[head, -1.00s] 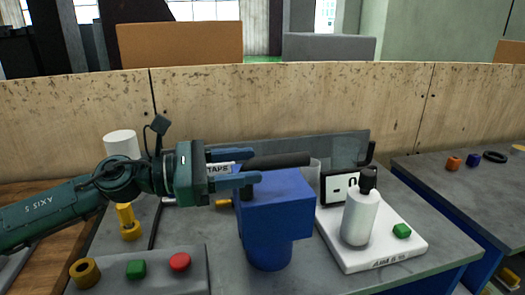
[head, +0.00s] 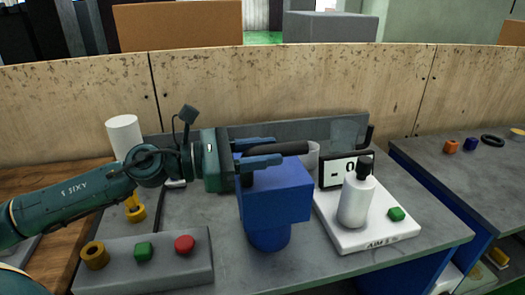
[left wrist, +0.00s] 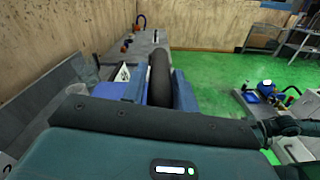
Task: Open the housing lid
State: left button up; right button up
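A blue housing (head: 275,205) stands on the grey bench, with a flat blue top that looks closed. A thick dark bar-shaped handle (head: 292,148) lies level along the top's far side; its fixing is hidden. My left gripper (head: 268,152) reaches in from the left, with one blue finger on each side of the handle's near end. The left wrist view shows the dark handle (left wrist: 160,78) between the two fingers. The fingers look spread, and no firm grip is visible. My right gripper is in neither view.
A white scale (head: 378,238) with a white bottle (head: 356,200) and green cube stands close right of the housing. A grey block (head: 150,270) with red and green pieces sits front left. A white cylinder (head: 124,135) stands behind my arm. A wooden wall runs behind.

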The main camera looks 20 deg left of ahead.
pick_arm(q)
grip_shut()
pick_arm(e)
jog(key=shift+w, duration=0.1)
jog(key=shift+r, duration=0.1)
